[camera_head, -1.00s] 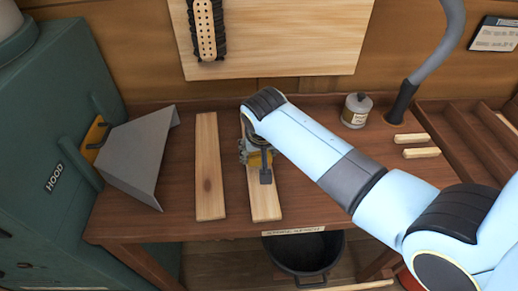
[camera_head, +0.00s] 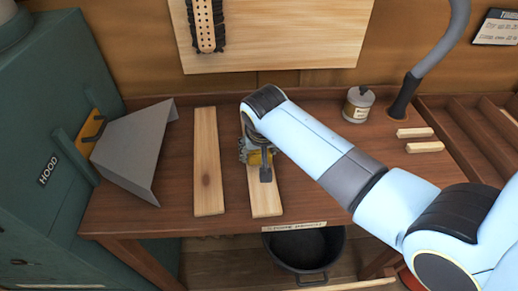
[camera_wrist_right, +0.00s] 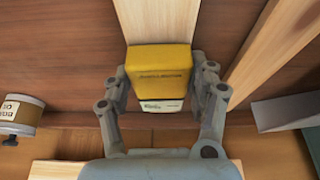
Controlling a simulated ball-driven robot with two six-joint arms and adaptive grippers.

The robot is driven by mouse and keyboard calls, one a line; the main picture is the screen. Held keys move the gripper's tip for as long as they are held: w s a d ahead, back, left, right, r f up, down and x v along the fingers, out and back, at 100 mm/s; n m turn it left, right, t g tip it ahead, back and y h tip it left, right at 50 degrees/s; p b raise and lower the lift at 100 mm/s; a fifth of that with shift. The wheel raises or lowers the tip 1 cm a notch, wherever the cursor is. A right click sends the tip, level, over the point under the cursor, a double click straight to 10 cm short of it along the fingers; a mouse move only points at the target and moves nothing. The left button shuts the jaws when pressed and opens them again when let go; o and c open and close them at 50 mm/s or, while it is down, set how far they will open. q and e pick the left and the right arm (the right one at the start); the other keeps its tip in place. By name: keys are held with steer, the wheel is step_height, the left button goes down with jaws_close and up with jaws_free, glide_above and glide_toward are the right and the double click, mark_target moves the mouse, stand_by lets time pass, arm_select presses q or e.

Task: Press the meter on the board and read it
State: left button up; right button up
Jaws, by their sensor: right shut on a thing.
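The meter (camera_wrist_right: 158,72) is a yellow block with a pale lower face and dark lettering too small to read. In the right wrist view my right gripper (camera_wrist_right: 160,85) is shut on it, one finger on each side. The meter is at the right-hand board (camera_head: 265,200), a pale plank on the bench. In the head view my right gripper (camera_head: 258,160) is over the middle of this board and mostly hides the meter. Whether the meter touches the board is hard to tell. A second board (camera_head: 207,160) lies to its left. My left gripper is not in view.
A grey sheet-metal hood (camera_head: 135,150) stands at the left beside a green cabinet (camera_head: 45,120). A small jar (camera_head: 357,106) and two wooden sticks (camera_head: 425,147) are at the right. A black bucket (camera_head: 305,250) sits below the bench's front edge.

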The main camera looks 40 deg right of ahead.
steer(key=shift+f, duration=0.3)
steer(key=shift+f, duration=0.1)
stand_by(1.2)
steer(key=shift+s+f, duration=0.1)
steer(key=shift+s, duration=0.1)
stand_by(0.9)
steer(key=r+p, duration=0.5)
steer(key=shift+w+r, duration=0.2)
steer(key=shift+r, duration=1.45)
